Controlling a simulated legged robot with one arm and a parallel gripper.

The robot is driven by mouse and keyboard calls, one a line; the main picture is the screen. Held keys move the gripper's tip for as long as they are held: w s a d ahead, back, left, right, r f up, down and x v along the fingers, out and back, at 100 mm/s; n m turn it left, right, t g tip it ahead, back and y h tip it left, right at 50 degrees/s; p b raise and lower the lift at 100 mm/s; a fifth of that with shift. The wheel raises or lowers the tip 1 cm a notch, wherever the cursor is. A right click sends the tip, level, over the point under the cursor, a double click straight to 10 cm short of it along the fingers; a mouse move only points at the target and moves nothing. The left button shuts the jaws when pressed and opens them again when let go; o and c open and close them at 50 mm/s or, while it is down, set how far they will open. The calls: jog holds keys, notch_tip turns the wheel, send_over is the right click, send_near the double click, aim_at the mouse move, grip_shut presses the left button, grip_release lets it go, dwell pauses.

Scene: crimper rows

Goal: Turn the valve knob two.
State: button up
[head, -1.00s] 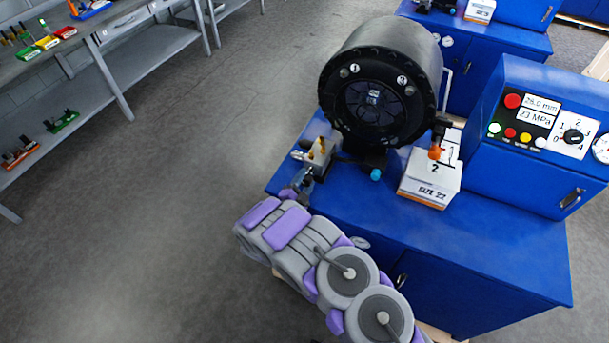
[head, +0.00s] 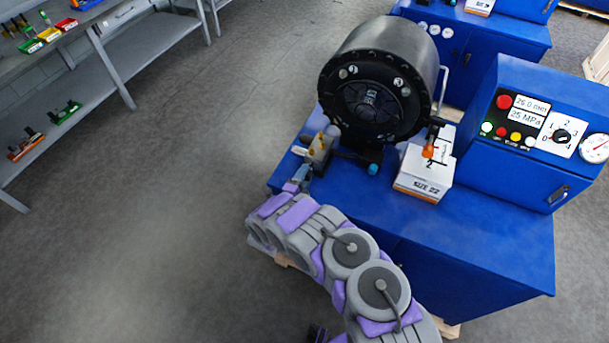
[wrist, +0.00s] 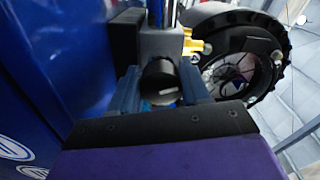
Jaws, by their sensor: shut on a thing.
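The valve knob (wrist: 160,82) is a dark round cap with a small pale mark on its face. It sits on the front of a grey valve block with yellow fittings (wrist: 193,42). My gripper (wrist: 160,92) is shut on the knob, with a blue finger on each side in the wrist view. In the head view the valve block (head: 321,147) stands at the left front of the blue bench, left of the black crimper head. My gripper (head: 303,173) reaches it from the front; its fingertips and the knob are hard to make out there.
The black crimper head (head: 372,100) is close to the right of the valve. A white box marked SIZE 22 (head: 420,184) and an orange-tipped lever (head: 428,152) stand farther right. A blue control panel (head: 522,120) has buttons, a dial and a gauge.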

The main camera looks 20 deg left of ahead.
jog(key=shift+s+f, duration=0.1)
jog(key=shift+f, duration=0.15)
jog(key=o, duration=0.8)
jog(key=shift+o, duration=1.1)
jog(key=shift+r, duration=0.1)
jog(key=s+a+p, duration=0.1)
jog(key=s+p, duration=0.1)
jog(key=s, duration=1.5)
jog(key=shift+a, duration=0.3)
jog(key=shift+s, duration=0.1)
